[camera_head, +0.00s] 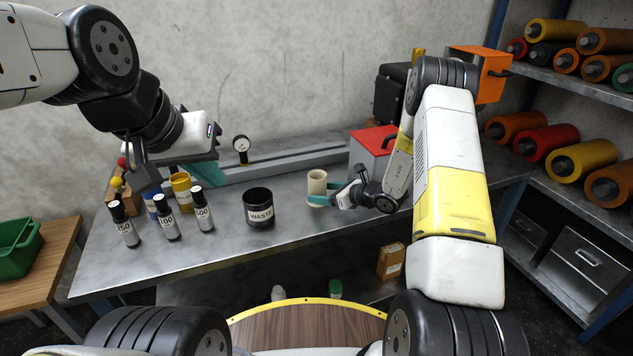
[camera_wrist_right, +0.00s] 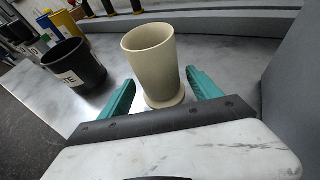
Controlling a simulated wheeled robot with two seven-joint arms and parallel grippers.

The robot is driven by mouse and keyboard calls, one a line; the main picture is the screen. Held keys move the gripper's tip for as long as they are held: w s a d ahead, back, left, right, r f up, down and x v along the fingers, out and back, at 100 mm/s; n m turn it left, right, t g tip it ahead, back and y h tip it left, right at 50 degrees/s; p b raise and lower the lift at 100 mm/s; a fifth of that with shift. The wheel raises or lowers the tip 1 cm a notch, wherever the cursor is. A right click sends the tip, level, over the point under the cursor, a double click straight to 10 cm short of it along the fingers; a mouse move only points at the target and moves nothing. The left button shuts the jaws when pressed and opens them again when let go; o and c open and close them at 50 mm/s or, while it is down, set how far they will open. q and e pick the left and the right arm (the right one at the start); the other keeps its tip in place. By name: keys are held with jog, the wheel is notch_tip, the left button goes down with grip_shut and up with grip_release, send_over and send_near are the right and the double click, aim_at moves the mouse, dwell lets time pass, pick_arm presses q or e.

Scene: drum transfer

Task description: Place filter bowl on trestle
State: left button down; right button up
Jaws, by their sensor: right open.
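A beige cup-shaped bowl (camera_head: 317,182), which looks like the filter bowl, stands upright on the metal table (camera_head: 240,255). In the right wrist view the bowl (camera_wrist_right: 152,62) has a wider round foot. My right gripper (camera_head: 324,195) is open and low over the table, with its teal fingers on either side of the bowl near its base. The fingers in the right wrist view (camera_wrist_right: 160,95) show gaps to the bowl. I cannot make out a separate trestle for certain.
A black WASTE pot (camera_head: 259,208) stands left of the bowl. Several labelled black-capped bottles (camera_head: 167,220) and a yellow container (camera_head: 182,190) are further left. A grey rail with a gauge (camera_head: 241,145) runs behind. A red-topped box (camera_head: 372,150) is right.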

jog(key=v, duration=0.9)
jog(key=shift+s+r, duration=0.2)
jog(key=shift+r, duration=0.2)
jog(key=s+a+r+n+g, duration=0.35)
jog(key=s+r+n, duration=0.35)
jog(key=r, duration=0.3)
jog(key=s+a+r+n+g, duration=0.3)
jog(key=s+a+r+n, duration=0.1)
jog(key=s+r+n, duration=0.4)
jog(key=s+d+r+n+t+h, duration=0.2)
jog(key=s+d+r+n+h, duration=0.2)
jog(key=s, duration=0.4)
jog(key=s+d+r+n+t+h, duration=0.1)
jog(key=s+d+r+n+h, duration=0.2)
jog(key=s+d+r+n, duration=0.2)
jog(key=s+r+n, duration=0.1)
jog(key=s+n, duration=0.1)
jog(key=n, duration=0.1)
jog(key=shift+s+t+h, duration=0.35)
jog(key=shift+s+h, duration=0.05)
